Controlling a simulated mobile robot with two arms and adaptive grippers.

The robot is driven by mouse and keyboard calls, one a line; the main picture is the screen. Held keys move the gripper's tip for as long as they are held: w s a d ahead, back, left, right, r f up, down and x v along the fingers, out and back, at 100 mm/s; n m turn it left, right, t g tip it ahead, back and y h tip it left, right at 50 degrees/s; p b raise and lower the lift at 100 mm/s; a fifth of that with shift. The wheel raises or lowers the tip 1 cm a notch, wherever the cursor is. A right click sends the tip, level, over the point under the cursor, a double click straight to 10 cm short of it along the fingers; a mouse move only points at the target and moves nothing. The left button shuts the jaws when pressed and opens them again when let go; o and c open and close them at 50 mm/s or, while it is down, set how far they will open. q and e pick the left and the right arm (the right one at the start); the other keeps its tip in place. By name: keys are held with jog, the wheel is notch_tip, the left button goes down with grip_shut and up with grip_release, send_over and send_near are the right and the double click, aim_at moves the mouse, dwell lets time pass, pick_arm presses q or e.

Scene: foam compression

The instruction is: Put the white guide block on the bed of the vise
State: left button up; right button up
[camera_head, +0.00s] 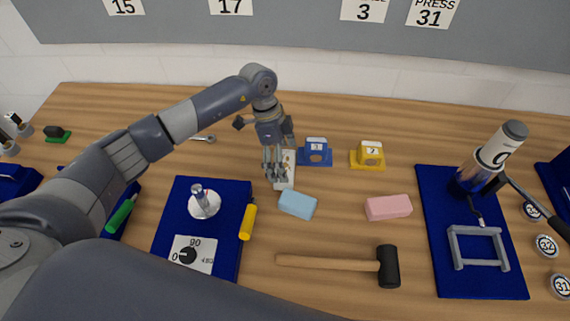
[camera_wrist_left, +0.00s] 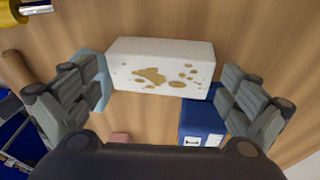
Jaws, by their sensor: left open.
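The white guide block (camera_wrist_left: 160,66), with brown stains on one face, lies on the wooden table in the left wrist view. In the head view the block (camera_head: 286,178) shows only partly behind my left gripper (camera_head: 274,166). In the left wrist view my left gripper (camera_wrist_left: 164,88) is open, with one finger toward each end of the block. I cannot tell whether a finger touches it. My right gripper is not in view. I cannot make out for certain which thing is the vise.
A light blue foam (camera_head: 297,204), a pink foam (camera_head: 388,207) and a mallet (camera_head: 388,266) lie nearer. Blue mats (camera_head: 432,181) hold equipment at either side.

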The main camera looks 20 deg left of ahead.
pick_arm(q)
jog(key=shift+d+f, duration=0.15)
jog(key=shift+f, duration=0.4)
jog(key=c, duration=0.9)
jog(key=shift+c, duration=0.5)
jog(key=shift+r, duration=0.15)
